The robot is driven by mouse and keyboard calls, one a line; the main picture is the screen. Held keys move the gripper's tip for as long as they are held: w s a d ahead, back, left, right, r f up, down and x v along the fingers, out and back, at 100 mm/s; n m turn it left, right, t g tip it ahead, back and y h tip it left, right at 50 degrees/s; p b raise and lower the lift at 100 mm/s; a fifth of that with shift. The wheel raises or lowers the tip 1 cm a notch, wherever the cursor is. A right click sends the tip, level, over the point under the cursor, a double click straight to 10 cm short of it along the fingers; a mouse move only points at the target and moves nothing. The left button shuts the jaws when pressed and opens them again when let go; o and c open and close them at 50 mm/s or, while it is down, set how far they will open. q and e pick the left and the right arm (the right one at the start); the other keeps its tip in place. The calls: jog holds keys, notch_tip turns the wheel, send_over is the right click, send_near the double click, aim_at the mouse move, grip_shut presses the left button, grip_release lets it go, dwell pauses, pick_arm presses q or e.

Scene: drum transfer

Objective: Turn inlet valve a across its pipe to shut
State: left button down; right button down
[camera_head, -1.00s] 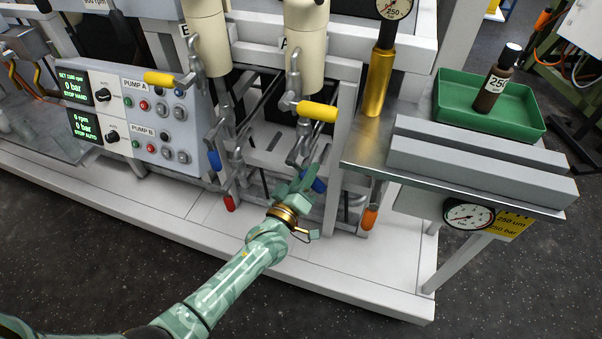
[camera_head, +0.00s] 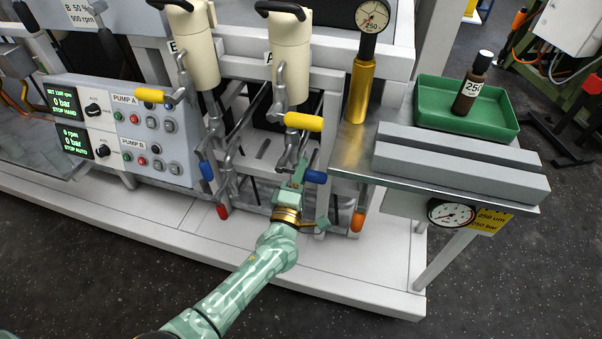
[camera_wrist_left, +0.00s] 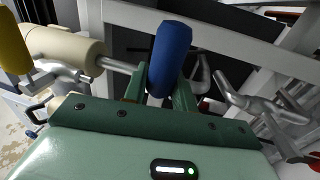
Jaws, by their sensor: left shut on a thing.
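The blue handle (camera_head: 315,177) of the valve low on the pipework under cylinder A, which I take as inlet valve a, sticks out to the right, roughly level and across its pipe. My left gripper (camera_head: 298,176) is at this handle, its fingers around the handle's inner part. In the left wrist view the blue handle (camera_wrist_left: 170,50) rises between the two green fingers of my left gripper (camera_wrist_left: 160,92), which is shut on it. The valve body is mostly hidden by the gripper. My right gripper is in neither view.
A yellow handle (camera_head: 303,121) sits just above on the same line. The other line's blue handle (camera_head: 207,171) hangs downward. A red handle (camera_head: 222,211) and an orange handle (camera_head: 357,221) are low down on either side. The steel bench (camera_head: 350,155) overhangs at right.

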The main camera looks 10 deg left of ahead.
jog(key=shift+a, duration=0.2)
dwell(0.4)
pick_arm(q)
jog(key=c, duration=1.2)
grip_release()
jog(key=shift+o, duration=0.2)
jog(key=shift+s, duration=0.15)
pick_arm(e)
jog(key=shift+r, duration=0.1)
pick_arm(q)
jog(key=shift+s, duration=0.4)
jog(key=s+f+p, duration=0.3)
jog(key=s, duration=1.2)
jog(key=shift+a, duration=0.25)
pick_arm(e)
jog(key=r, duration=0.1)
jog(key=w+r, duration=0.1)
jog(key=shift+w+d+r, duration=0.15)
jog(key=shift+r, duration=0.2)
pick_arm(q)
jog(key=shift+f, duration=0.1)
